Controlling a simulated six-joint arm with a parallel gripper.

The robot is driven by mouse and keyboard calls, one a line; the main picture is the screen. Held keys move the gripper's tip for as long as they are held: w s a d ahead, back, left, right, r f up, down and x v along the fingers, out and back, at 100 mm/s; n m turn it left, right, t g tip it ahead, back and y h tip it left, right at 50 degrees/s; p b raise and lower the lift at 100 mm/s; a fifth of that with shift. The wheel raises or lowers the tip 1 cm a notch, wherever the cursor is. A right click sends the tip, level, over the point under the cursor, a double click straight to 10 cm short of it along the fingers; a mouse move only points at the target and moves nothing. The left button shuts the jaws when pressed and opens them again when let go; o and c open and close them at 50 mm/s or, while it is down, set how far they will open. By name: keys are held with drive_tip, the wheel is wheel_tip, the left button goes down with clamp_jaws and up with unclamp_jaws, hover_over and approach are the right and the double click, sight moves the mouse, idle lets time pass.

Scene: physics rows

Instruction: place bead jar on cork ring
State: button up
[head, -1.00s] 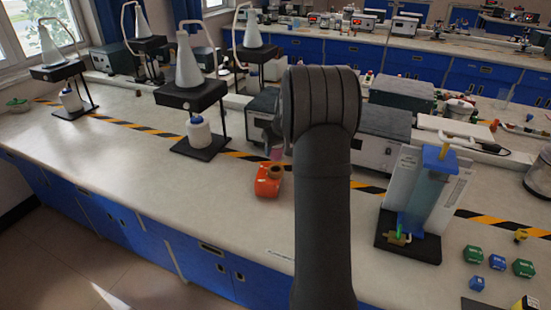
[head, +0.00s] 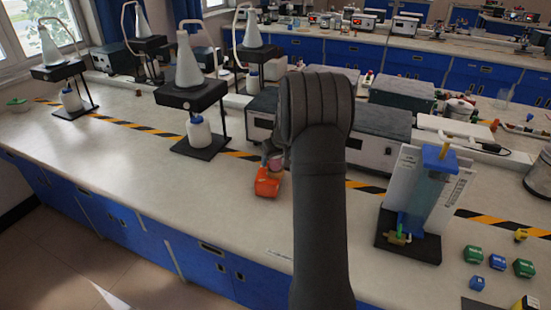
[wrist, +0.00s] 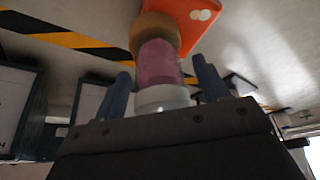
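The bead jar (wrist: 158,64) has a pink body and a white lid (wrist: 162,98). In the wrist view its far end meets the brown cork ring (wrist: 150,31), upright on it as far as I can tell. In the head view the jar (head: 277,163) is a small pink patch at the ring, partly hidden by my arm. My gripper (wrist: 164,84) has its two blue-grey fingers on either side of the lid, with narrow gaps showing, so it looks open around the jar. In the head view my wrist hides most of the gripper.
An orange block-like object (head: 267,183) lies beside the cork ring, also seen in the wrist view (wrist: 195,15). A grey instrument box (head: 375,135) stands behind. A blue column apparatus (head: 420,205) stands right, flask stands (head: 195,100) left.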

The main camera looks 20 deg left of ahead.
drive_tip(key=shift+r, duration=0.3)
drive_tip(key=v, duration=1.1)
drive_tip(key=shift+r, duration=0.4)
drive_tip(key=shift+f, duration=0.1)
drive_tip(key=x, duration=1.1)
drive_tip(key=shift+f, duration=0.3)
drive_tip(key=shift+w, duration=0.1)
drive_tip(key=shift+r, duration=1.85)
drive_tip(key=shift+f, duration=0.1)
